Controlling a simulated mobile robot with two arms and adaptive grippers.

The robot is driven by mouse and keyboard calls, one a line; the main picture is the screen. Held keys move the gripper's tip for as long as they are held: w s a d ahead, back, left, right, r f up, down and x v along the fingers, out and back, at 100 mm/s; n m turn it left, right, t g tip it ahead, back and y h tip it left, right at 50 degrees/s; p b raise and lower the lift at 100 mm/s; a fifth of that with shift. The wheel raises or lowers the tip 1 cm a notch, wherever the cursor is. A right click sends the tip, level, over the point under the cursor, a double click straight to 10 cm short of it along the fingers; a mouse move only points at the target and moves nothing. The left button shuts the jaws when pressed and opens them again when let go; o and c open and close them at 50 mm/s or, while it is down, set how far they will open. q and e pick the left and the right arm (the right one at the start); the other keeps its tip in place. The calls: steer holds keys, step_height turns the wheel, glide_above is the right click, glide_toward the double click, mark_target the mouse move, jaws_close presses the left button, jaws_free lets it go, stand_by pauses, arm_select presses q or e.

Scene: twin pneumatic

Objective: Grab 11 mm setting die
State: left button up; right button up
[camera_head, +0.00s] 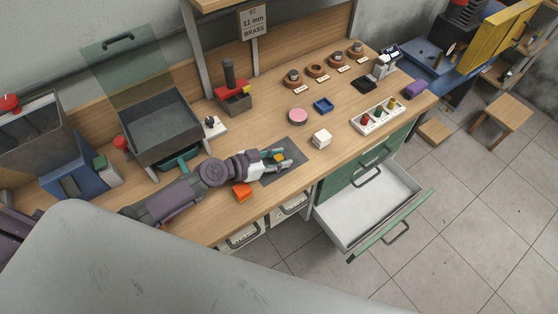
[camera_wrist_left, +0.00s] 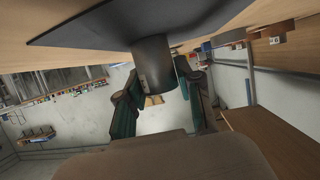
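My left gripper (camera_head: 287,159) is low over the dark mat (camera_head: 296,145) on the bench, its two fingers spread to either side of a small orange-yellow patch. In the left wrist view the fingers (camera_wrist_left: 157,88) flank a dark, plain cylinder (camera_wrist_left: 153,62) that stands against the dark mat (camera_wrist_left: 120,22). The fingertips lie close along its sides; whether they press on it I cannot tell. No size mark shows on it. A hanging sign (camera_head: 254,23) reads 11 mm brass. My right gripper does not show.
An orange block (camera_head: 241,190) lies beside my left wrist, and a white block (camera_head: 321,138) stands right of the mat. A white tray (camera_head: 365,130) holds coloured pieces. Round holders (camera_head: 317,72) line the back. An open drawer (camera_head: 368,209) juts out in front.

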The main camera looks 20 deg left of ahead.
arm_select(q)
jaws_close()
steer(key=shift+r, duration=0.1)
